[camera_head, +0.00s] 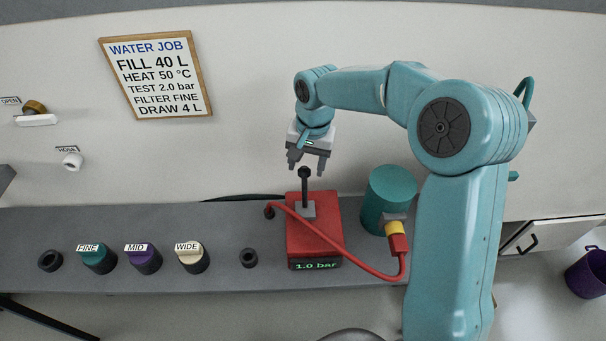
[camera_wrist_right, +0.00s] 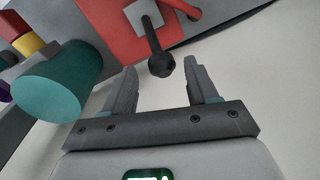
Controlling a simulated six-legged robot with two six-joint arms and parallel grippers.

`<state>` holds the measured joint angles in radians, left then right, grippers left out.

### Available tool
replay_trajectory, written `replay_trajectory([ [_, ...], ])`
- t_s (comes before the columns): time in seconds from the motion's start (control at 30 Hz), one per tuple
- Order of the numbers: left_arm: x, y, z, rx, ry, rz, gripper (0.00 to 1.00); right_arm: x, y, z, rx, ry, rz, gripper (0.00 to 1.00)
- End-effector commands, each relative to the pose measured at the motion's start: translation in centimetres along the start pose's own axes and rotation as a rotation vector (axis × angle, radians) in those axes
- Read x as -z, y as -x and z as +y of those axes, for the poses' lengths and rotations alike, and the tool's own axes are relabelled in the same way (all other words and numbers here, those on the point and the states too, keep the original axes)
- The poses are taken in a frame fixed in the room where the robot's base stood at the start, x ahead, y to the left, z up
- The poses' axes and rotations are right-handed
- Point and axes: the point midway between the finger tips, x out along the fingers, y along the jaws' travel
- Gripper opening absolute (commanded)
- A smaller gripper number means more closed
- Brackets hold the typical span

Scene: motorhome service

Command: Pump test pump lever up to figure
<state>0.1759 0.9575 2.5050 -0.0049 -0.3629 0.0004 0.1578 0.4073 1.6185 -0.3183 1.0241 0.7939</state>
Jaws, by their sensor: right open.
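The test pump is a red box (camera_head: 299,238) on the grey shelf, with a display (camera_head: 315,265) reading 1.0 bar. Its black lever (camera_head: 305,188) stands nearly upright from a grey plate and ends in a round knob. My right gripper (camera_head: 307,168) is open and empty just above and behind the knob. In the right wrist view the lever knob (camera_wrist_right: 161,66) sits just beyond the gap between the open fingertips (camera_wrist_right: 163,72), not gripped. The job sign (camera_head: 157,75) on the wall reads TEST 2.0 bar. My left gripper is not in view.
A red hose (camera_head: 345,248) runs from the pump to a red and yellow fitting (camera_head: 397,237) beside a teal cylinder (camera_head: 389,195). FINE, MID and WIDE filters (camera_head: 143,257) stand left of the pump. A purple bucket (camera_head: 588,272) is at far right.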

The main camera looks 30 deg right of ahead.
Motion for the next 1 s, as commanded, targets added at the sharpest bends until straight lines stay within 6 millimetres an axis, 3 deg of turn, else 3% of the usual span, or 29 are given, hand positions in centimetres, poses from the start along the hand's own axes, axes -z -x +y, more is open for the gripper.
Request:
replay_trajectory([
  [0.1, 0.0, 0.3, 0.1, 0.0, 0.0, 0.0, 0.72, 0.0, -2.5, -0.1, -0.002, 0.001, -0.004, 0.58],
  [0.3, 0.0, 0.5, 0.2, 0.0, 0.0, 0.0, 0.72, 0.2, -4.9, -0.3, -0.002, 0.0, -0.001, 0.58],
  [0.67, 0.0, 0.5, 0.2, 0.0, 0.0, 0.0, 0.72, 0.3, -5.5, -0.4, 0.0, 0.001, 0.0, 0.58],
  [0.83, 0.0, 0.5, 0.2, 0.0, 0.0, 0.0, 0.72, 0.3, -5.5, -0.4, 0.0, 0.001, 0.0, 0.03],
  [1.0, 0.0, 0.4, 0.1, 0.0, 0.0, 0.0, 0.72, 0.3, -5.5, -0.4, 0.0, 0.001, 0.002, 0.0],
])
